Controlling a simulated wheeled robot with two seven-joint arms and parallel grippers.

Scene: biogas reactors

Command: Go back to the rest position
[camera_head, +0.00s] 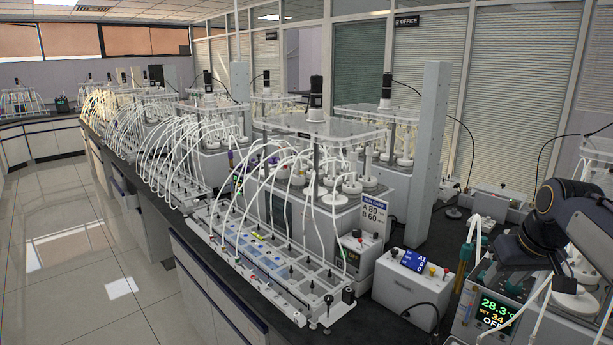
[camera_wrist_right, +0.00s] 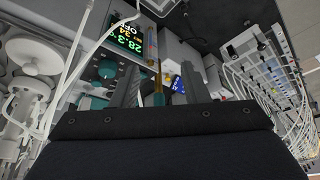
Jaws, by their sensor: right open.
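My right gripper (camera_head: 512,250) comes in at the right edge of the head view, a dark wrist and jaws over the near bench equipment. In the right wrist view the two grey fingers of my right gripper (camera_wrist_right: 158,85) stand apart with nothing held between them. Behind them show a teal-capped, orange-tipped probe and a small blue display. My left gripper is not in view.
A bath with a green-lit display (camera_head: 497,312) stands just below my right gripper; the display also shows in the wrist view (camera_wrist_right: 127,38). A white box (camera_head: 408,287), a tubed rack (camera_head: 272,262) and a grey column (camera_head: 431,150) stand nearby. The tiled floor (camera_head: 70,240) is clear at left.

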